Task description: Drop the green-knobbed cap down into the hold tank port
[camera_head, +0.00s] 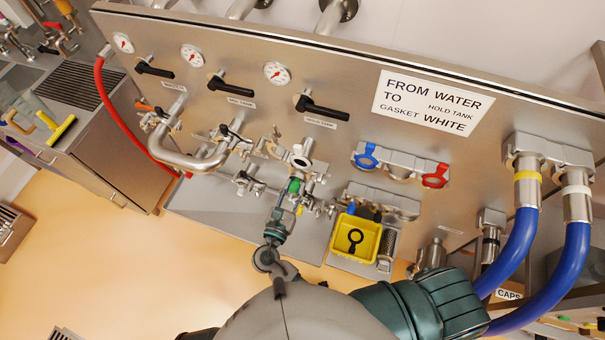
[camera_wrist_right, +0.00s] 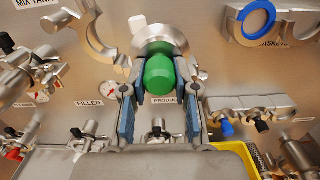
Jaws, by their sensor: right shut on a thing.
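The green-knobbed cap has a bright green knob (camera_head: 293,186) and a round steel disc. In the right wrist view the knob (camera_wrist_right: 158,75) points toward me, with the steel disc (camera_wrist_right: 160,40) behind it. My right gripper (camera_head: 288,194) is shut on the knob, its blue-padded fingers (camera_wrist_right: 158,92) on either side. The cap is up at the steel fittings below the "HOLD TANK" label (camera_head: 319,122). The hold tank port is largely hidden behind the cap, and I cannot tell whether they touch. My left gripper is not in view.
A U-shaped steel pipe (camera_head: 190,158) is to the left. A gasket holder with a blue ring (camera_head: 366,156) and a red ring (camera_head: 435,176) is to the right. A yellow bin (camera_head: 355,238) stands below it. Blue hoses (camera_head: 517,240) hang at far right.

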